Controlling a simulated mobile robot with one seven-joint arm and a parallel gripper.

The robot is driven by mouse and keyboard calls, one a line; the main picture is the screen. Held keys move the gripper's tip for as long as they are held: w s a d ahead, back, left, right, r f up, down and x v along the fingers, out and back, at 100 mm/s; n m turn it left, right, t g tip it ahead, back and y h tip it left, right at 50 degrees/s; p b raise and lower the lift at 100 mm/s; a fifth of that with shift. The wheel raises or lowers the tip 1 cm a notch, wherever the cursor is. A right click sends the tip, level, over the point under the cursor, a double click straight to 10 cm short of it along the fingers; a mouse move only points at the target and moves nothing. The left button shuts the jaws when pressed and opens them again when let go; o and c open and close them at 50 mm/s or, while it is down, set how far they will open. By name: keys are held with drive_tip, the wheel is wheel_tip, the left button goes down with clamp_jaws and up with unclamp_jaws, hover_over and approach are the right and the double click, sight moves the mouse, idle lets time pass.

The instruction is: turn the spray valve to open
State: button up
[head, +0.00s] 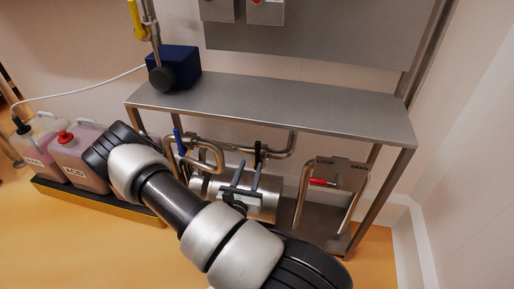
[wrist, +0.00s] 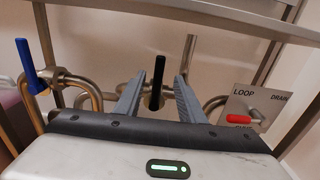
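No label naming the spray valve is readable. A black upright valve handle (head: 257,154) stands on the pipework under the steel shelf; in the wrist view the black handle (wrist: 157,80) appears between my fingers. My gripper (head: 247,176) is open, with its two fingers (wrist: 158,92) apart on either side of that handle in the picture. Contact is not visible, and I cannot tell whether the fingertips reach the handle's depth. A blue valve handle (head: 179,142) stands upright to the left, also in the wrist view (wrist: 27,65).
A plate marked LOOP and DRAIN (head: 345,172) carries a red handle (head: 322,182) lying horizontal on the right. The steel shelf (head: 280,105) lies above the pipes. A yellow handle (head: 138,20) and dark blue box (head: 178,66) are upper left. Jugs (head: 80,158) stand left.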

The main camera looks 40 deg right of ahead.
sight(257, 148)
drive_tip(key=b+x, duration=0.1)
drive_tip(key=x, duration=1)
drive_tip(key=shift+w+d+b, duration=0.2)
drive_tip(key=shift+d+b, duration=0.05)
drive_tip(key=shift+b, duration=0.1)
drive_tip(key=shift+c, duration=0.4)
clamp_jaws()
